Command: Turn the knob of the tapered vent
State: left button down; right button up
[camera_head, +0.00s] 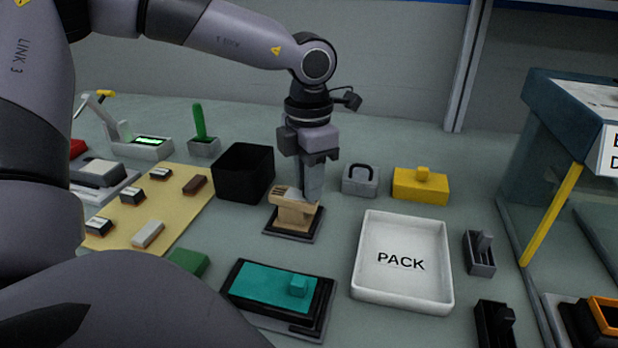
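A tan, slotted piece that looks like the tapered vent (293,214) sits on a dark square base (280,234) near the middle of the table. It is wider at the top than at its stem. My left gripper (312,196) points straight down at its right side, with a grey finger reaching its top edge. The fingers line up in this view, so I cannot tell how far apart they are or whether they touch the vent. No knob can be told apart; it may be hidden by the finger. My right gripper is not in view.
A black open box (243,173) stands close behind left of the vent. A grey block with a handle (361,181) and a yellow block (420,185) stand to the right. A white PACK tray (401,289) and a teal-topped unit (262,286) lie in front.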

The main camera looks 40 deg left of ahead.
pick_arm(q)
jog(key=shift+m+b, duration=0.65)
jog(key=shift+m, duration=0.45)
jog(key=m+b, duration=0.1)
jog(key=m, duration=0.2)
jog(key=shift+m, duration=1.1)
jog(key=m, duration=0.4)
jog(key=shift+m+b, duration=0.3)
jog(key=shift+b, duration=0.1)
jog(key=m, duration=0.5)
jog(key=shift+m, duration=0.4)
jog(key=c, duration=0.9)
grip_release()
jog(key=shift+c, duration=0.2)
